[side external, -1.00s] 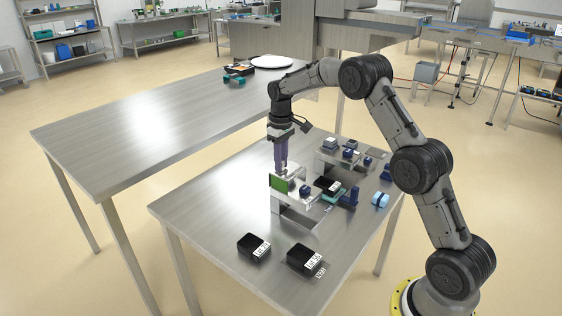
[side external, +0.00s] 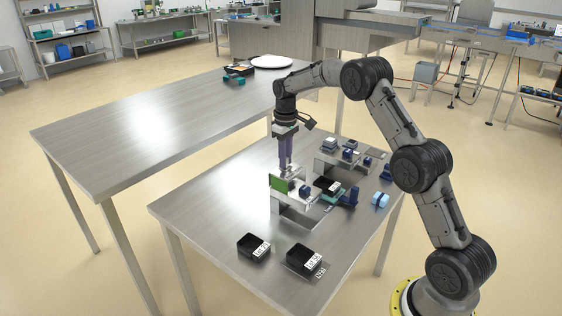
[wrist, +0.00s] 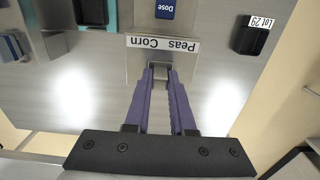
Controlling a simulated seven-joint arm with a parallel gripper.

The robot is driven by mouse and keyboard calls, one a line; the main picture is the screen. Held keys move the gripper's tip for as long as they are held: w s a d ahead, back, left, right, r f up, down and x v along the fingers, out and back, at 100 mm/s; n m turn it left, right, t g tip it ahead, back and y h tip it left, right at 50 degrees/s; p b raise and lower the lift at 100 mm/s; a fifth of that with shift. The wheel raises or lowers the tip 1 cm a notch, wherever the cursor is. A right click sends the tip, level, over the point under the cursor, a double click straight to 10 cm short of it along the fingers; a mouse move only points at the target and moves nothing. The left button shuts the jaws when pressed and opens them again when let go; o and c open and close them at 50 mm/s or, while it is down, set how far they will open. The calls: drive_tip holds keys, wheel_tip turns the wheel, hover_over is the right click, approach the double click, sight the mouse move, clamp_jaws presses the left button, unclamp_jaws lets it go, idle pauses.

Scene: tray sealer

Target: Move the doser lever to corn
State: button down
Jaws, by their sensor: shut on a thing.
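My gripper (side external: 286,172) points down at the doser, beside its green panel (side external: 278,184). In the wrist view its purple fingers (wrist: 160,72) are shut on the small grey doser lever (wrist: 160,73), most of which they hide. The "Peas Corn" label (wrist: 163,43) lies just beyond the fingertips. The lever is near the middle of the label, between the two words; I cannot tell its exact setting. A blue "Dose" button (wrist: 165,10) is beyond the label.
Two black trays (side external: 254,245) (side external: 304,260) sit at the table's front; a "Lot 29" tray (wrist: 250,38) shows in the wrist view. Another black tray (side external: 327,184) sits right of the doser. The front left tabletop (side external: 200,210) is clear.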

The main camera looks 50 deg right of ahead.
drive_tip(key=shift+d+r, duration=0.1)
drive_tip(key=shift+d, duration=1.3)
drive_tip(key=c, duration=0.8)
unclamp_jaws()
drive_tip(key=shift+o, duration=0.2)
wheel_tip(320, 180, up, 14)
